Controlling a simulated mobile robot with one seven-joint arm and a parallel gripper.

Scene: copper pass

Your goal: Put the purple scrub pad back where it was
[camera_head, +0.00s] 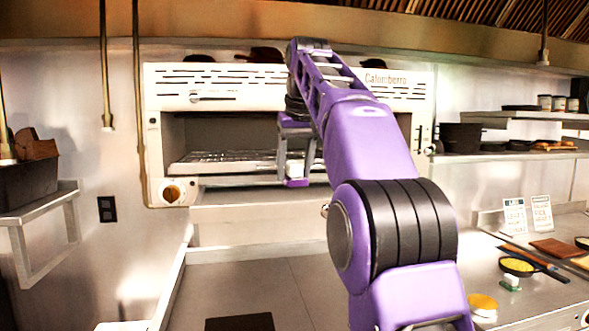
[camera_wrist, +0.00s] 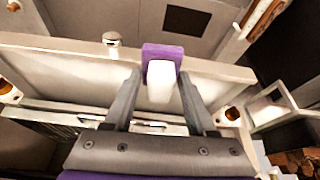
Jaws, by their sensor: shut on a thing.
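The purple scrub pad (camera_wrist: 163,51) has a purple layer and a white part. In the wrist view it sits between the two fingertips of my gripper (camera_wrist: 160,84), which is shut on it. In the head view my gripper (camera_head: 296,163) hangs down in front of the oven opening. The pad (camera_head: 298,183) shows small at its lower end, held in the air above the counter. The pad's original place cannot be told from these frames.
The white oven (camera_head: 225,90) with a wire rack stands behind my gripper. The steel counter (camera_head: 225,285) below is mostly clear, with a dark flat panel (camera_head: 240,322). A pan of yellow food (camera_head: 517,265) and boards stand at right. A wall shelf (camera_head: 40,208) is at left.

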